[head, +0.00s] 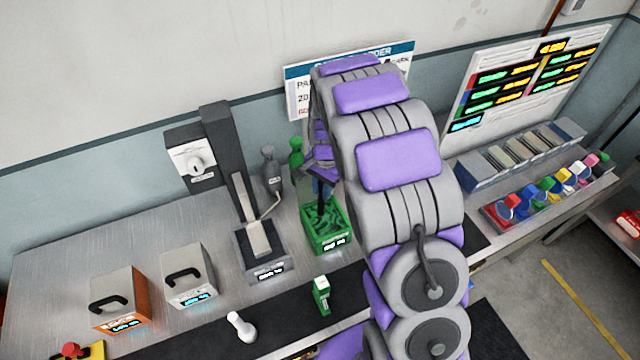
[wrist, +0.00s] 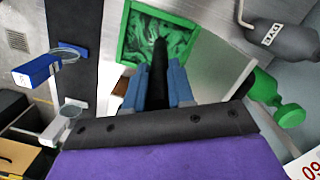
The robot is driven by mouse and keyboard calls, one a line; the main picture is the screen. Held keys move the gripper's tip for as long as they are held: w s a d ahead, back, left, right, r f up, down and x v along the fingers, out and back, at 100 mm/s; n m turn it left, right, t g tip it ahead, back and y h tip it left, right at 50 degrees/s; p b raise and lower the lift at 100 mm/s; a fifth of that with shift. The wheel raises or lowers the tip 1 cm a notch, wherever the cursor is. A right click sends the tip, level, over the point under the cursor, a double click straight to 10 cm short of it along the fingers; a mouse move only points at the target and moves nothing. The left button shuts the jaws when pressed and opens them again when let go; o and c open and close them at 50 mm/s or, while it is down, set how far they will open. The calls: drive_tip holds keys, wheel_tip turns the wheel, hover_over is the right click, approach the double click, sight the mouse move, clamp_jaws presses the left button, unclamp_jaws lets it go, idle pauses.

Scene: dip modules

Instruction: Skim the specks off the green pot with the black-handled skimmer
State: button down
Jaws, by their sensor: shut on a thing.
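The green pot (head: 345,240) is a square green tub on the bench, with mottled green contents. In the wrist view the pot (wrist: 124,42) lies straight beyond my fingers, with pale and dark patches inside; I cannot single out specks. My gripper (wrist: 160,82) is shut on the black handle of the skimmer (wrist: 159,54), which points down toward the pot. In the head view my gripper (head: 322,178) is just above the pot, partly hidden by my arm. The skimmer's lower end is not clear, so I cannot tell whether it touches the contents.
A grey bottle (head: 271,170) and a green bottle (head: 296,155) stand behind the pot. A dark upright device (head: 258,240) is left of it. A blue-handled ring tool (wrist: 38,72) shows in the wrist view.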

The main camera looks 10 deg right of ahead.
drive_tip(key=s, duration=0.3)
drive_tip(key=shift+d, duration=0.4)
drive_tip(key=d, duration=0.3)
drive_tip(key=shift+w, duration=0.3)
idle(0.4)
drive_tip(key=shift+w, duration=0.1)
drive_tip(key=shift+w+a+p, duration=0.2)
drive_tip(key=shift+w+p, duration=0.05)
drive_tip(key=shift+w, duration=0.6)
drive_tip(key=shift+w+a+p, duration=0.15)
drive_tip(key=shift+w+p, duration=0.1)
drive_tip(key=shift+w, duration=0.55)
drive_tip(key=shift+w+a+p, duration=0.2)
drive_tip(key=shift+w+p, duration=0.05)
drive_tip(key=shift+w, duration=0.6)
drive_tip(key=shift+a, duration=0.15)
